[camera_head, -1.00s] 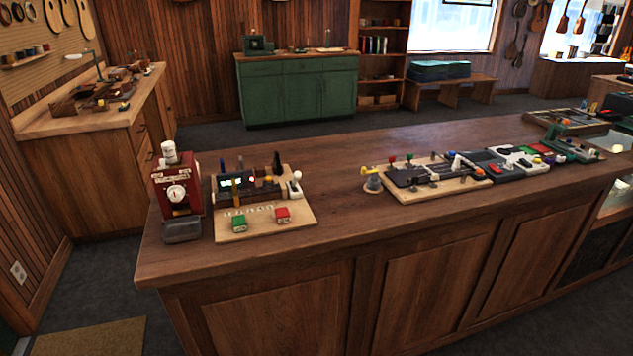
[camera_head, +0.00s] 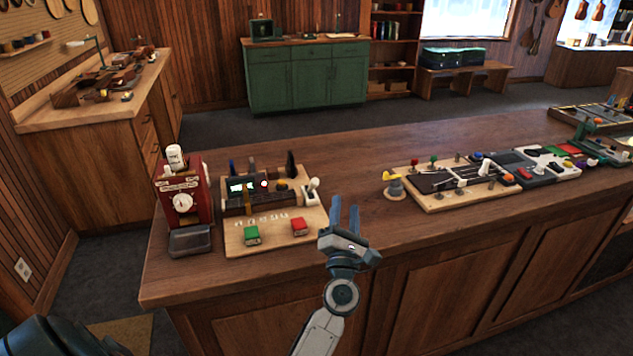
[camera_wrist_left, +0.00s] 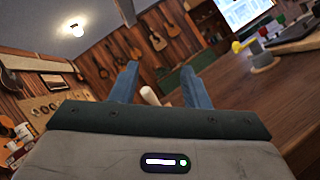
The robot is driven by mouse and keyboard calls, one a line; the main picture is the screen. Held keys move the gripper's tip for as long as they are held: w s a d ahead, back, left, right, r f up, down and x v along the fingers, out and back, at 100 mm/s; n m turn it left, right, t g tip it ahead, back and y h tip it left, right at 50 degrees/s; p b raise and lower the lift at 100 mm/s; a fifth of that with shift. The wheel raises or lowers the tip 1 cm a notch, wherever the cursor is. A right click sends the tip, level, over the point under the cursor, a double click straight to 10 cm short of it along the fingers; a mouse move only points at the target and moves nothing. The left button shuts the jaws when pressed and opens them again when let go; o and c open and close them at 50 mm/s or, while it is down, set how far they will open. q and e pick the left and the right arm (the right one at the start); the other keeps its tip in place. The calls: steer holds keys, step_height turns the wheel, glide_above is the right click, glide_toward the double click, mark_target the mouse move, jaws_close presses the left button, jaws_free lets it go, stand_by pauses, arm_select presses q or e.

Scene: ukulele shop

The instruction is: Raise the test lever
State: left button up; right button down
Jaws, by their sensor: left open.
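A light wooden test board (camera_head: 276,238) lies on the counter. At its right back edge stands a lever with a white knob (camera_head: 313,185), likely the test lever; the board's labels are too small to read. My left gripper (camera_head: 345,205) is open and empty, to the right of and in front of this lever, its blue fingers apart. In the left wrist view a pale rounded end (camera_wrist_left: 149,95), likely the lever's knob, shows between the two fingers (camera_wrist_left: 160,85), beyond them. Nothing is between the fingers in the head view. My right gripper is not in view.
The board also carries a green button (camera_head: 251,235), a red button (camera_head: 299,227) and a dark unit with lit displays. A red machine with a dial (camera_head: 183,204) stands left of it. A second board (camera_head: 450,198) with small levers lies to the right.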

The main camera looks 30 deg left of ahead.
mark_target(316, 186)
arm_select(q)
steer(key=a+n+g+y, duration=0.1)
steer(key=n+g, duration=0.2)
steer(key=n, duration=0.1)
steer(key=w+a+n+g+y, duration=0.1)
steer(key=a+n+g+y, duration=0.1)
steer(key=n, duration=0.3)
steer(key=w+a+f+n+g+y, duration=0.1)
steer(key=a+n+g+y, duration=0.1)
steer(key=n+g, duration=0.1)
steer(key=shift+w+n+g, duration=0.1)
steer(key=shift+n+g, duration=0.3)
steer(key=shift+n, duration=0.5)
steer(key=shift+w+f+n+g, duration=0.15)
steer(key=shift+f+n+g, duration=0.25)
steer(key=shift+n+g, duration=0.4)
steer(key=shift+a, duration=0.2)
steer(key=p+x, duration=0.4)
steer(key=x, duration=0.5)
steer(key=shift+w+a, duration=0.1)
steer(key=shift+w, duration=0.1)
steer(key=shift+w+a+f, duration=0.1)
steer(key=shift+w+a, duration=0.2)
steer(key=shift+a, duration=0.05)
jaws_close()
